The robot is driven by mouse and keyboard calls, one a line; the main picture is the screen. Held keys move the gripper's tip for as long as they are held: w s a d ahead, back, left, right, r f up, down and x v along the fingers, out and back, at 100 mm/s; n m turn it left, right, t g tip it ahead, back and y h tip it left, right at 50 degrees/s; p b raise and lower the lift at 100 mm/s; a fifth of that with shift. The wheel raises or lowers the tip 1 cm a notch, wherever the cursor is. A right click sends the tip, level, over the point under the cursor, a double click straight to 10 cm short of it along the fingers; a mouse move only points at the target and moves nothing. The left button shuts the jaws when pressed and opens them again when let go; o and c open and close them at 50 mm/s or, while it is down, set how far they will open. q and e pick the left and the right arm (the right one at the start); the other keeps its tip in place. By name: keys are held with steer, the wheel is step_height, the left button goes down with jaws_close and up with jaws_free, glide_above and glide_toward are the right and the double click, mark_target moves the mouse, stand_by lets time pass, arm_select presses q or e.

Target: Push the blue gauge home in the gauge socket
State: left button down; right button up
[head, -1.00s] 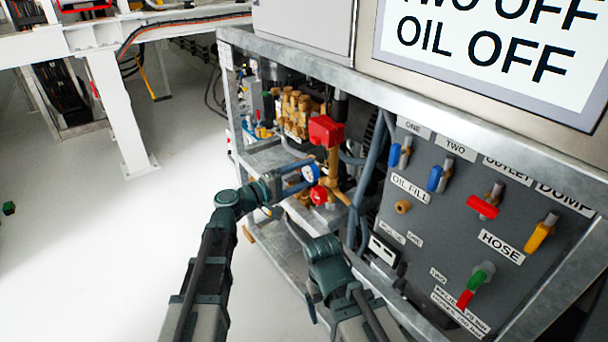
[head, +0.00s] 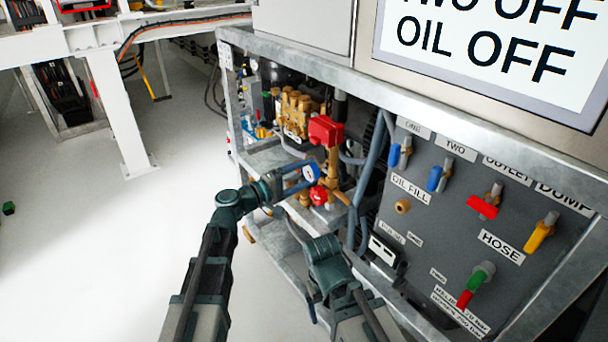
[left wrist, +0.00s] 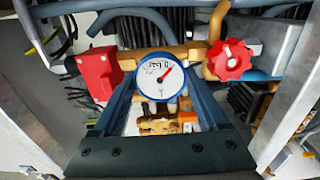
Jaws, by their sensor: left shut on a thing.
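The blue gauge (left wrist: 160,77) has a round white dial with a blue rim and a red needle. In the left wrist view it sits between the two fingers of my left gripper (left wrist: 161,85). My left gripper (head: 308,178) is shut on the gauge, whose blue rim (head: 313,171) shows in the head view beside the brass pipework. The gauge's stem and the gauge socket are hidden behind the dial, so I cannot tell how deep it sits. My right arm is at the bottom middle of the head view; its fingertips do not show.
A red block (head: 326,130) and a red handwheel (left wrist: 231,60) sit close to the gauge on brass pipes. A brass pump (head: 296,112) stands behind. The metal frame (head: 300,60) surrounds them, with a grey valve panel (head: 455,215) at the right.

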arm_select(q)
steer(key=shift+x, duration=1.05)
stand_by(0.4)
jaws_free()
steer(key=shift+s+a, duration=0.1)
steer(key=v, duration=1.3)
steer(key=shift+s+a, duration=0.2)
steer(key=shift+a, duration=0.05)
